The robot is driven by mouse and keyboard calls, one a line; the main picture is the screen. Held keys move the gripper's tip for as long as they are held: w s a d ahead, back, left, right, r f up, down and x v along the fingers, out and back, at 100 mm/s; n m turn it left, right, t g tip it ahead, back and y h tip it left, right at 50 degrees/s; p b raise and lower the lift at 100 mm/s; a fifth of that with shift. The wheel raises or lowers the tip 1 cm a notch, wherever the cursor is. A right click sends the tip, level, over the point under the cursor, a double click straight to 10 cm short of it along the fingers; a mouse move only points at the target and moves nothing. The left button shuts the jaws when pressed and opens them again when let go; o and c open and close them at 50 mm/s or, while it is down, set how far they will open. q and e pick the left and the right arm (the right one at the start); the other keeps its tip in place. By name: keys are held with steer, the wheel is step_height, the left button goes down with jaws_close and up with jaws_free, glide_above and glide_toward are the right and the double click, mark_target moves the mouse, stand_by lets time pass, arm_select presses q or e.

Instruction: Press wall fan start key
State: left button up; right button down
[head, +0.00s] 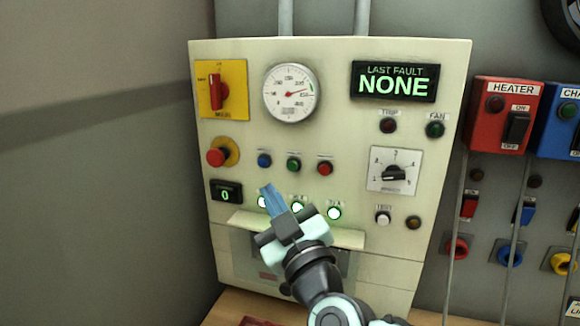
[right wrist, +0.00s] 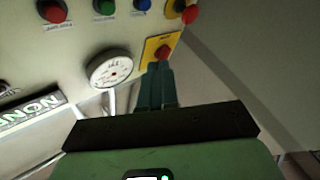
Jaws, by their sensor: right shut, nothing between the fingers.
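The cream control panel (head: 340,130) fills the middle of the head view. A row of blue (head: 264,160), green (head: 293,165) and red (head: 325,169) push buttons sits below the gauge; their labels are too small to read. The lamp marked FAN (head: 435,129) at the upper right is dark green and looks unlit. My right gripper (head: 268,190) is shut and empty, its tips just below the blue button, partly covering the lit green lamps. The right wrist view shows the closed fingers (right wrist: 158,68) and, inverted, the green button (right wrist: 104,6). My left gripper is not visible.
A round gauge (head: 291,93), a yellow rotary switch plate (head: 237,88) and a red mushroom button (head: 216,157) surround the row. A ledge (head: 235,217) projects below the lamps. Red (head: 505,110) and blue (head: 560,120) switch boxes are at the right.

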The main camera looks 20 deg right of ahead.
mark_target(292, 166)
steer(key=shift+w+d+b, duration=0.65)
steer(key=shift+w+d, duration=0.15)
steer(key=shift+w, duration=0.45)
steer(key=shift+w+d+b, duration=0.6)
steer(key=shift+w+d, duration=0.25)
steer(key=shift+w, duration=0.4)
steer(key=shift+w+d+b, duration=0.65)
steer(key=shift+w+d, duration=0.15)
steer(key=shift+w, duration=0.45)
steer(key=shift+w+f, duration=0.1)
steer(key=shift+w+d, duration=0.25)
